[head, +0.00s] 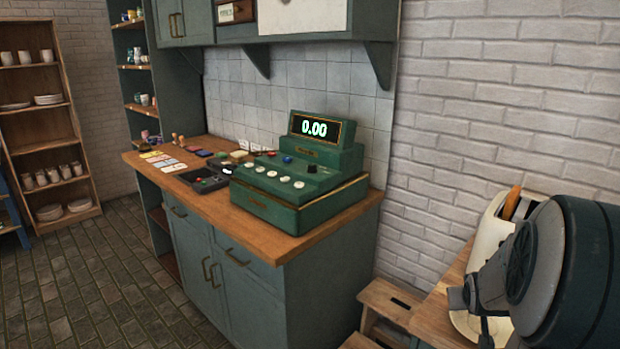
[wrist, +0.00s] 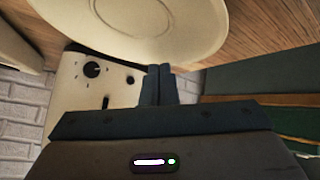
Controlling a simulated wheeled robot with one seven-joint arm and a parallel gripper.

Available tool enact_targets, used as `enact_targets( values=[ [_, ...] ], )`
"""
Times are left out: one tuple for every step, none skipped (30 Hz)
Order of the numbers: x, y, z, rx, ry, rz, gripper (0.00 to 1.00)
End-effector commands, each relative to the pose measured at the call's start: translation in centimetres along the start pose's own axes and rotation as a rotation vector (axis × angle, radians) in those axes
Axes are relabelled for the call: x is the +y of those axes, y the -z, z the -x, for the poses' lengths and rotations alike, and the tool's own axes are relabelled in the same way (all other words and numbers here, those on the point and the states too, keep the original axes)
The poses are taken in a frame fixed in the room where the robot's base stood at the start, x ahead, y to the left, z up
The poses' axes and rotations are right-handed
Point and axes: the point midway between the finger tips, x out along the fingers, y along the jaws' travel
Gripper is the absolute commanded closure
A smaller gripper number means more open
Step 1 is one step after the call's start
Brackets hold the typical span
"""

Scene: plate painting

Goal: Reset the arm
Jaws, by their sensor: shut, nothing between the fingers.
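In the wrist view my gripper (wrist: 160,72) has its two dark fingers pressed together with nothing between them. A round cream plate (wrist: 150,22) lies on the wooden surface (wrist: 262,35) beyond the fingertips. A cream appliance with a black knob (wrist: 92,70) shows beside the fingers.
A green cash register (head: 300,180) reading 0.00 stands on the wooden counter (head: 290,243) over green cabinets. A wooden stool (head: 385,300) stands between counter and table. A shelf with dishes (head: 45,115) is at the far left. The brick-paved floor (head: 100,270) at left is clear.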

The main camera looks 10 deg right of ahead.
Motion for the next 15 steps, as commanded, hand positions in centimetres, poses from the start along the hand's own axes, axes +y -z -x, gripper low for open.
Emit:
enact_targets(
  values=[
    [-0.9, 0.3, 0.7, -0.007, 0.009, 0.009, 1.0],
    [-1.4, 0.3, 1.2, -0.016, 0.014, 0.012, 1.0],
    [-2.4, 0.4, 1.9, -0.032, 0.024, 0.016, 1.0],
    [-3.2, 0.3, 2.6, -0.046, 0.032, 0.021, 1.0],
    [-4.0, 0.3, 3.4, -0.06, 0.041, 0.025, 1.0],
    [-5.2, 0.2, 4.5, -0.081, 0.054, 0.03, 1.0],
    [-6.1, 0.1, 5.3, -0.098, 0.066, 0.035, 1.0],
    [-7.1, -0.1, 6.3, -0.116, 0.078, 0.039, 1.0],
    [-8.3, -0.5, 7.6, -0.141, 0.094, 0.043, 1.0],
    [-9.2, -0.7, 8.6, -0.159, 0.107, 0.047, 1.0],
    [-10.2, -1.1, 9.7, -0.179, 0.121, 0.052, 1.0],
    [-11.3, -1.6, 11.1, -0.204, 0.139, 0.056, 1.0],
    [-12.1, -2.1, 12.2, -0.223, 0.154, 0.06, 1.0],
    [-12.9, -2.6, 13.2, -0.243, 0.169, 0.064, 1.0],
    [-13.9, -3.3, 14.7, -0.269, 0.189, 0.069, 1.0]
  ],
)
